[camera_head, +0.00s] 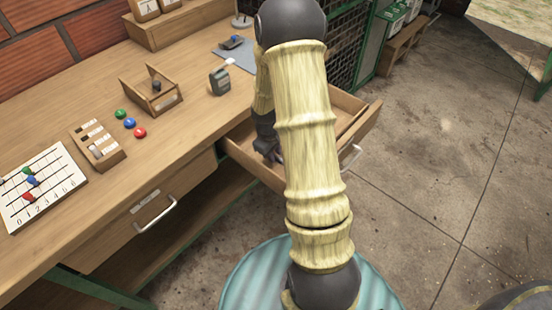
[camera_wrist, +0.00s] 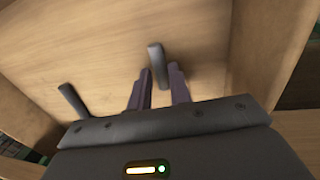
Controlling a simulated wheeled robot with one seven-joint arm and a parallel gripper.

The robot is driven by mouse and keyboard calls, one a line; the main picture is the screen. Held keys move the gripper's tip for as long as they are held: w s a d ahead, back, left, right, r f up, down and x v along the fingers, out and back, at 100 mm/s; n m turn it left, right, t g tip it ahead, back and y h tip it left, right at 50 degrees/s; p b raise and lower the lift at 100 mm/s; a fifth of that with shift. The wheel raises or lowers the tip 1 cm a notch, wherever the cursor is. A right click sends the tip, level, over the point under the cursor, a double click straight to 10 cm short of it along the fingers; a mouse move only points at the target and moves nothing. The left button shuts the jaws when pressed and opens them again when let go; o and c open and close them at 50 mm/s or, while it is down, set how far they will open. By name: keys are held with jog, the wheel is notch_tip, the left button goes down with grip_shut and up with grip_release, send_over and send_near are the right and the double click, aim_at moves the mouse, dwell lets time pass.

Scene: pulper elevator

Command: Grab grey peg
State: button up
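A grey peg (camera_wrist: 157,66) is in the open drawer (camera_wrist: 215,45). In the wrist view its near end shows between the two dark purple fingers of my gripper (camera_wrist: 160,70), and its far end reaches past the fingertips. The fingers are apart, with a small gap visible beside the peg. A second dark grey peg (camera_wrist: 72,101) is to the left, outside the fingers and partly hidden by the gripper body. In the head view my gripper (camera_head: 270,150) is down inside the drawer, and my arm hides much of it; the pegs cannot be made out there.
The drawer walls (camera_head: 357,125) rise close around my gripper. The workbench (camera_head: 190,110) is to the left, with a numbered board (camera_head: 50,200), a slotted wooden block (camera_head: 95,140), coloured buttons (camera_head: 130,123), a small wooden holder (camera_head: 150,92) and a dark canister (camera_head: 219,80). Concrete floor (camera_head: 440,140) is clear at right.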

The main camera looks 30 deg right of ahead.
jog(key=shift+f, duration=0.3)
grip_shut()
jog(key=shift+r, duration=0.1)
notch_tip(320, 180, up, 10)
jog(key=p, duration=0.2)
jog(key=shift+p, duration=0.4)
dwell(0.5)
